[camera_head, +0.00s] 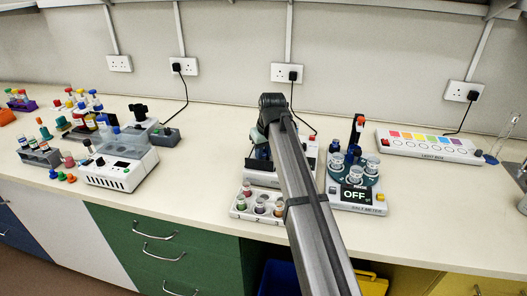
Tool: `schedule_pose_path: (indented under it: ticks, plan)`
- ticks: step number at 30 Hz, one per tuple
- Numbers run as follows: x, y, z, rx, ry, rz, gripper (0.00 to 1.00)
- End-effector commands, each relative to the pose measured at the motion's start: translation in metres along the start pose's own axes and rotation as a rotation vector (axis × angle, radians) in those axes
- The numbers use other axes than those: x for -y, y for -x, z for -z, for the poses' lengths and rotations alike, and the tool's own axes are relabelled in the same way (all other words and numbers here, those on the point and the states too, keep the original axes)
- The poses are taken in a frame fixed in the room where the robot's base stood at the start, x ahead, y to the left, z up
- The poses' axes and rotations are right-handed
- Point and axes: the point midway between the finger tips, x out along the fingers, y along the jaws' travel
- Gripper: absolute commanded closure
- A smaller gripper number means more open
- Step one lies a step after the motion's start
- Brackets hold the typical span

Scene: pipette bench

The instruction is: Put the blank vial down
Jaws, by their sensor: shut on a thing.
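My gripper (263,155) is at the end of my arm, left of the arm link and over the white device in the middle of the bench. Its fingers are dark and mostly hidden by my arm and wrist. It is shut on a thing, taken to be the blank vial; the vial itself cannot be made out. The salt meter (356,209) stands to the right with its display reading OFF. Several clear vials (355,174) and blue caps sit on its round dark-teal top. A white numbered rack (240,213) with several small coloured-topped pots stands at the front, left of my arm.
A white device (262,178) lies under my gripper, partly hidden. A light box (428,146) with coloured squares is at the back right. A white instrument (119,168) and vial racks (38,157) stand on the left. The bench between this instrument and the numbered rack is clear.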

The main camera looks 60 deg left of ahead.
Motion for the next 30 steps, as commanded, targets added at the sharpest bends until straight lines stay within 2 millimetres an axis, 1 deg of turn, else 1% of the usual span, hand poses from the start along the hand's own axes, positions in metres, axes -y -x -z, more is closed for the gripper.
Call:
schedule_pose_path:
  ticks: [1, 5, 6, 13, 17, 20, 27, 30]
  plan:
    - [0.001, -0.007, -0.004, 0.010, 0.000, 0.002, 1.00]
    - [0.001, -0.009, -0.005, 0.014, 0.000, 0.003, 1.00]
    - [0.001, -0.010, -0.005, 0.015, 0.000, 0.003, 0.72]
    - [0.001, -0.009, -0.006, 0.018, 0.000, 0.003, 0.50]
    - [0.001, 0.001, -0.003, 0.017, 0.000, 0.003, 0.49]
    - [0.001, 0.017, -0.003, 0.014, 0.000, 0.003, 0.49]
    - [0.001, 0.067, 0.000, 0.008, 0.000, 0.001, 0.49]
    - [0.001, 0.085, 0.001, 0.007, 0.000, 0.001, 0.49]
